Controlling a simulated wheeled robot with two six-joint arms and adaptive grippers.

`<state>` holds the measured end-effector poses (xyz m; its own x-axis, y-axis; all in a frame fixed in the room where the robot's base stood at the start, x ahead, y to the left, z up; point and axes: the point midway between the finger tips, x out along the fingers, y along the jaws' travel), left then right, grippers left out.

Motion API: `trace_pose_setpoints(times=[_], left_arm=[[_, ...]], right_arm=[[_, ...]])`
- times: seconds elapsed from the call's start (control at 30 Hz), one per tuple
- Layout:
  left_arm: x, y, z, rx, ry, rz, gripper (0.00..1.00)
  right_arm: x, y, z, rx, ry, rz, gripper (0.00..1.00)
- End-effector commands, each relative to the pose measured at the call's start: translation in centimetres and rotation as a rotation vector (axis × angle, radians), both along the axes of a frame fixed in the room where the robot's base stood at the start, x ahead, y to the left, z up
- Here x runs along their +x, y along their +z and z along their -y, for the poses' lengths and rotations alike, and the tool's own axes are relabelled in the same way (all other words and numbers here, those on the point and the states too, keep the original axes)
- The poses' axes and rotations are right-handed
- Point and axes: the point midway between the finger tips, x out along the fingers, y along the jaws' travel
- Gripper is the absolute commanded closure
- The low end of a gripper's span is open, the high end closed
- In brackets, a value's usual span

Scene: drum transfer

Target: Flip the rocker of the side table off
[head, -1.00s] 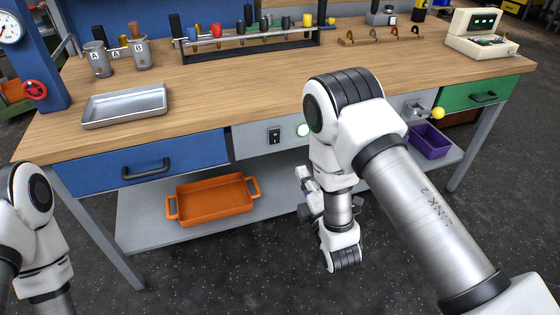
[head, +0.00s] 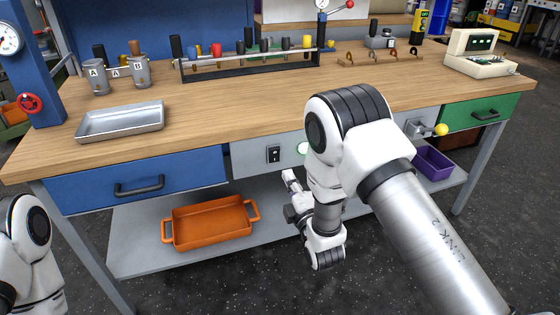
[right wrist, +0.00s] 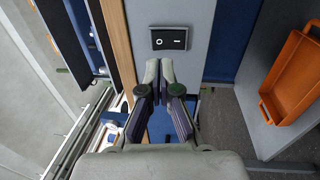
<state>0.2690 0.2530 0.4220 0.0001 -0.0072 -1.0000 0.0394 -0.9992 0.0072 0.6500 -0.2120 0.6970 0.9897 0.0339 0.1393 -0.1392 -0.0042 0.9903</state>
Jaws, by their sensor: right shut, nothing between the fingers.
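The black rocker switch (head: 274,154) sits on the grey front panel of the side table (head: 247,160), between the blue drawer and a lit pale green lamp (head: 303,148). In the right wrist view the rocker (right wrist: 171,39) shows a round mark and a bar mark. Which half is pressed in is too small to tell. My right gripper (head: 290,178) is below the rocker and a little to its right in the head view. In the right wrist view its fingers (right wrist: 159,68) are together, empty, pointing at the panel near the rocker, apparently apart from it. My left gripper is out of view.
A blue drawer (head: 90,183) is left of the panel. An orange tray (head: 210,222) and a purple bin (head: 434,162) stand on the lower shelf. A yellow-knobbed lever (head: 440,130) sticks out at the right. A metal tray (head: 120,121) lies on the worktop.

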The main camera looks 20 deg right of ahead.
Motion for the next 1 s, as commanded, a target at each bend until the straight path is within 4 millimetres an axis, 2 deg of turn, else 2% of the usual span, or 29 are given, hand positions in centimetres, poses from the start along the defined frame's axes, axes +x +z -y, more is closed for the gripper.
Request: trace_pose_setpoints(times=[0.2,0.4,0.77,0.9,1.0], left_arm=[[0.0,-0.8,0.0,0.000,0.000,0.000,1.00],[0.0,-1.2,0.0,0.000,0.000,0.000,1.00],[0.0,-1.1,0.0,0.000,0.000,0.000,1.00],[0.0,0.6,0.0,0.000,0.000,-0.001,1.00],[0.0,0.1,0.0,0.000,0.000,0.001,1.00]], right_arm=[[4.6,0.5,-0.1,0.001,0.000,0.003,1.00],[7.1,0.9,-0.2,0.001,0.000,0.000,1.00],[7.4,1.1,-0.2,0.000,0.000,-0.001,1.00],[7.9,2.1,-0.3,-0.001,0.000,-0.049,1.00],[7.9,1.3,-0.2,-0.001,0.000,-0.059,1.00]])
